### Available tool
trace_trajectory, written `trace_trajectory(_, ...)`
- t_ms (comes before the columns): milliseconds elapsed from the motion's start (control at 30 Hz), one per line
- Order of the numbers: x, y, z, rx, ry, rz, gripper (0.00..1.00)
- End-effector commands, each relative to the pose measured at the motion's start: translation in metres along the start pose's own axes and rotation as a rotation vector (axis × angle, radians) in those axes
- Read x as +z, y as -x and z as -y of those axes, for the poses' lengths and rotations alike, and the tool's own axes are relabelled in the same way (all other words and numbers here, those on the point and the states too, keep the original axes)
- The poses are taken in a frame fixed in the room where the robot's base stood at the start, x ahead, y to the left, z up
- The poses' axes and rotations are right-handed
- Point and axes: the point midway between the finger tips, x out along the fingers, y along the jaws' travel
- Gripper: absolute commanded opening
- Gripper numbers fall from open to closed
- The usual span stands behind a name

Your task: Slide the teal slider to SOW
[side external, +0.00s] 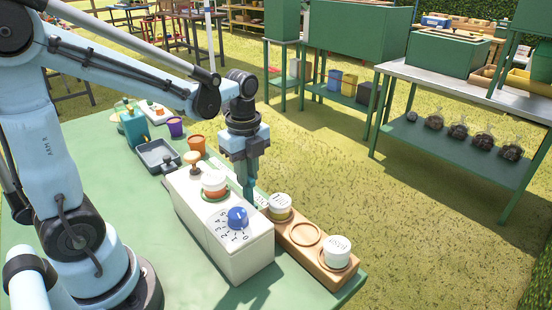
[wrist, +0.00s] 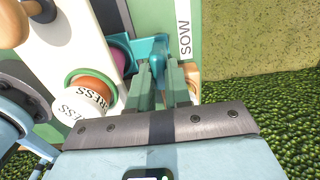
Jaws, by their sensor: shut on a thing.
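My gripper (side external: 250,178) points down beside the far right side of the white control box (side external: 262,262). In the wrist view, my gripper's fingers (wrist: 170,85) are closed around the lower part of the teal slider (wrist: 155,48). Its rounded teal handle shows just past the fingertips. A white strip with the word SOW (wrist: 184,38) lies just right of the slider, its lettering near the top of the wrist view. My gripper hides the slider in the side view, and the fingers hide part of it in the wrist view.
The box carries a tan knob (side external: 193,157), a white-and-orange PRESS button (side external: 214,182) and a blue dial (side external: 238,217). A wooden tray (side external: 318,263) with white-lidded jars stands close right of the box. Pots and a grey tray (side external: 158,153) are behind it. Grass lies beyond the table edge.

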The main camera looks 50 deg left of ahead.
Motion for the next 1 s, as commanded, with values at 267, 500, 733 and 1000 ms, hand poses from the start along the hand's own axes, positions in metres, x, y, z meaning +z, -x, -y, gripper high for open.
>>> trace_trajectory(267,-0.006,0.0,-0.001,0.004,-0.005,-0.015,0.0)
trace_trajectory(500,-0.005,0.0,-0.001,0.003,-0.004,-0.013,0.44)
trace_trajectory(733,-0.004,0.0,0.0,0.001,-0.003,-0.011,0.44)
trace_trajectory(1000,-0.004,0.016,0.0,0.0,-0.003,-0.01,0.44)
